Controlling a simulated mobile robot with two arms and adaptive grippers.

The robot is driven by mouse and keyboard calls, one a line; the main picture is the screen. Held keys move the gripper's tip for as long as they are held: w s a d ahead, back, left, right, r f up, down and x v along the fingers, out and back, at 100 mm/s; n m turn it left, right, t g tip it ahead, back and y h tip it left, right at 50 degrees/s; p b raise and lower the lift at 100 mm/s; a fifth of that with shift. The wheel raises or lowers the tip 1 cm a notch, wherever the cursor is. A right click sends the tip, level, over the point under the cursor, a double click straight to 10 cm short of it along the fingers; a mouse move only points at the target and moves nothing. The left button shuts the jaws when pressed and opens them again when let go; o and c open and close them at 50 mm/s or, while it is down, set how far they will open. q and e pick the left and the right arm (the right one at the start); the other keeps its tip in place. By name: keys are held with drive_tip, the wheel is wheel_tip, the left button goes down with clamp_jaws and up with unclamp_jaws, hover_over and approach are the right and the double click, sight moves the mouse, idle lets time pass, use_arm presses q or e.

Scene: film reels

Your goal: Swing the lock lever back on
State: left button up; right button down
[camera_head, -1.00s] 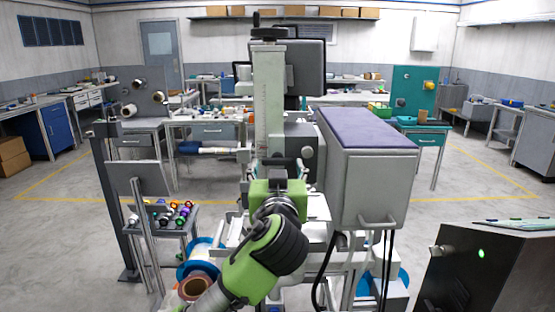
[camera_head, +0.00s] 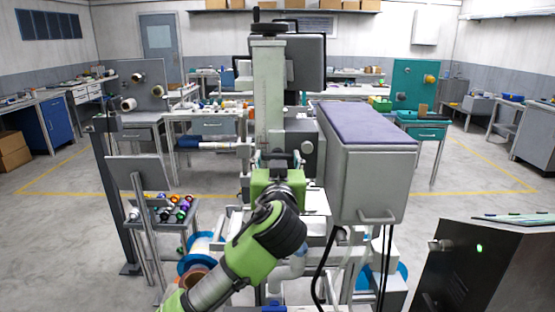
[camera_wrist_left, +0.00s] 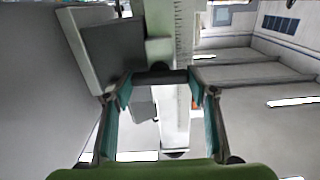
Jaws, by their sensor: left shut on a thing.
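My left gripper (camera_head: 278,160) reaches forward to the tall grey machine (camera_head: 268,95) in the head view. Its green wrist hides most of its fingers and what they hold there. In the left wrist view, the gripper (camera_wrist_left: 158,86) has its two teal-padded fingers at the ends of a short dark bar (camera_wrist_left: 161,77). The fingers are shut on this bar, which appears to be the lock lever. Behind it runs the pale column (camera_wrist_left: 174,120) with a ruled scale. The lever's pivot cannot be made out. My right gripper is not in view.
A large grey box with a purple top (camera_head: 366,165) stands close to the right of the arm. A dark cabinet with a green light (camera_head: 480,270) is at lower right. A stand with coloured spools (camera_head: 170,208) is at left. Open floor lies beyond on both sides.

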use_arm(q)
drive_tip(key=m+p, duration=0.2)
drive_tip(key=m, duration=0.2)
drive_tip(key=shift+r+m, duration=0.1)
drive_tip(key=shift+m, duration=0.3)
drive_tip(key=m+p, duration=0.3)
drive_tip(key=m, duration=0.1)
drive_tip(key=shift+m, duration=0.3)
drive_tip(key=m+p, duration=0.4)
drive_tip(key=m, duration=0.1)
drive_tip(key=shift+d, duration=0.1)
drive_tip(key=shift+m+p, duration=1.25)
drive_tip(key=shift+m, duration=0.35)
drive_tip(key=shift+f, duration=0.2)
drive_tip(key=o, duration=0.8)
drive_tip(key=shift+o, duration=0.2)
drive_tip(key=shift+s, duration=0.1)
